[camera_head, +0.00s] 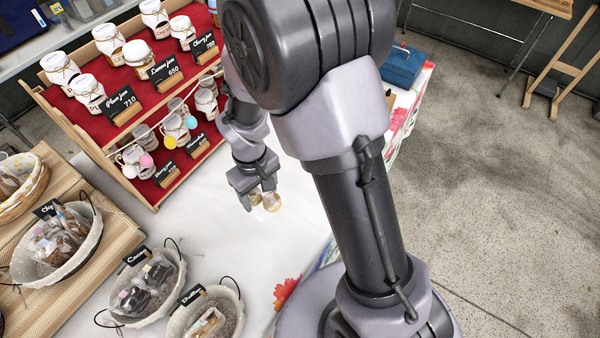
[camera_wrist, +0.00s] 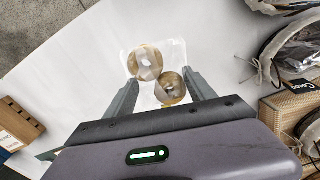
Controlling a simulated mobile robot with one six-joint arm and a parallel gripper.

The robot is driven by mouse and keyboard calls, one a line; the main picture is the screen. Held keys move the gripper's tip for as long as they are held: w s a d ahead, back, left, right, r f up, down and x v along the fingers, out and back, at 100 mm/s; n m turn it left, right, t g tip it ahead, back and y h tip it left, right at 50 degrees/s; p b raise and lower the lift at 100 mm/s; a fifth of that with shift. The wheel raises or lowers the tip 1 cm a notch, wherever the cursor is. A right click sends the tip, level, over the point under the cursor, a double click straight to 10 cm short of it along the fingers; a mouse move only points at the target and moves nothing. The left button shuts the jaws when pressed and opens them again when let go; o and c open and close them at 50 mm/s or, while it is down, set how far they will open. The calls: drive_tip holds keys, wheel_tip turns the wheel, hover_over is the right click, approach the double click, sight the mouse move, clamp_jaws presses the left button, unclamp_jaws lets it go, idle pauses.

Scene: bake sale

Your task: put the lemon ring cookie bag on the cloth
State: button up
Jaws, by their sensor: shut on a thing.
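The lemon ring cookie bag (camera_wrist: 147,64) is a clear bag with two pale-iced ring cookies. It also shows in the head view (camera_head: 271,201), at the fingertips. My gripper (camera_wrist: 163,85) is shut on the bag, with one finger on each side of it. In the head view my gripper (camera_head: 258,197) points down over the white cloth (camera_head: 230,240) on the table. The bag is over or on the cloth; I cannot tell whether it touches it. Part of the bag is hidden by the gripper in the wrist view.
A stepped red shelf (camera_head: 135,85) of jars with price signs stands left of the gripper. Several lined baskets of bagged sweets, one a cocoa basket (camera_head: 168,308), stand at the front left. A blue box (camera_head: 403,66) is at the far end. The cloth around the gripper is clear.

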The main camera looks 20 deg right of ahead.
sight(256, 233)
drive_tip(key=a+f+n+b, duration=0.1)
drive_tip(key=f, duration=0.3)
drive_tip(key=s+a+f+b, duration=0.1)
drive_tip(key=f+b, duration=0.1)
drive_tip(key=f, duration=0.3)
drive_tip(key=s+a+f+n+b, duration=0.1)
drive_tip(key=a+f+b, duration=0.1)
drive_tip(key=f, duration=0.2)
drive_tip(key=shift+s+f+n, duration=0.1)
drive_tip(key=shift+f+n, duration=0.2)
drive_tip(key=shift+f, duration=0.1)
drive_tip(key=shift+r, duration=0.2)
drive_tip(key=shift+f, duration=0.15)
drive_tip(key=o, duration=0.9)
